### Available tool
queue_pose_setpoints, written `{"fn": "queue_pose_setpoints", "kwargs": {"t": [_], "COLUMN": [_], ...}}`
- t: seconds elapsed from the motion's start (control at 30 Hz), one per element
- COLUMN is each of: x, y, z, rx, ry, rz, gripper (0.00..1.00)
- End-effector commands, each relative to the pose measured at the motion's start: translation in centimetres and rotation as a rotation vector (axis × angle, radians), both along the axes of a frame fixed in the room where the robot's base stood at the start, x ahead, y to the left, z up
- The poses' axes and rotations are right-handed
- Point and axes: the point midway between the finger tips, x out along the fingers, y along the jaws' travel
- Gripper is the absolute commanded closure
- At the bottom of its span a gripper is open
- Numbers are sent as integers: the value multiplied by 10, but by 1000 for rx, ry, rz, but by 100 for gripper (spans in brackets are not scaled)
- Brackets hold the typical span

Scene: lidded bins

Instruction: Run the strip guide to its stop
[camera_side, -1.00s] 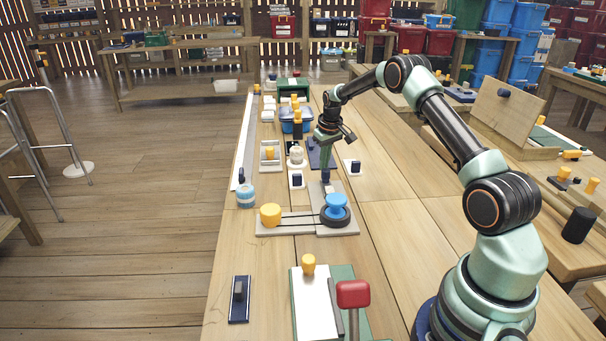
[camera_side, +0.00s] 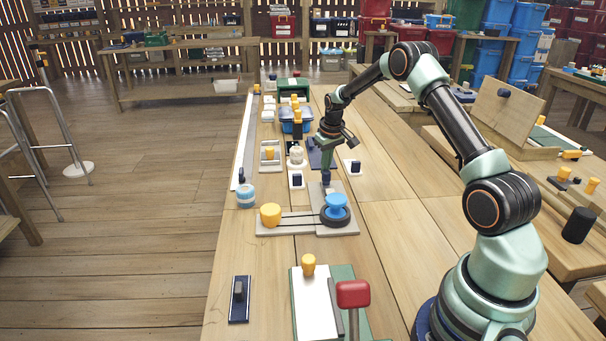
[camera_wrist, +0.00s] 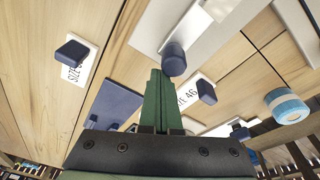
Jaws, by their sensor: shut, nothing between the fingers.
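A dark blue knob (camera_side: 326,174) stands on a pale grey strip-like plate (camera_side: 345,188). The knob (camera_wrist: 173,60) also shows on the plate (camera_wrist: 150,28) in the wrist view. I cannot tell for sure that this is the strip guide, and no stop is clearly visible. My gripper (camera_side: 326,164) points down just above or beside the knob. In the wrist view, the green fingers of my gripper (camera_wrist: 155,75) are together and empty, with their tips close to the knob. Whether they touch it is unclear.
A blue wheel (camera_side: 336,205) and a yellow knob (camera_side: 270,214) sit on a belted board nearby. Small knobbed tiles (camera_side: 353,166) flank my gripper. A blue-and-white roll (camera_side: 245,196) stands at left. A red-topped post (camera_side: 353,294) rises in front.

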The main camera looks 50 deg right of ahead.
Motion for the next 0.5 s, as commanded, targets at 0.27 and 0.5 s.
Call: {"fn": "queue_pose_setpoints", "kwargs": {"t": [0.27, 0.5], "x": [-6, -11], "y": [6, 11], "z": [0, -1], "rx": [3, 4], "ry": [2, 3], "rz": [1, 0], "gripper": [100, 100]}}
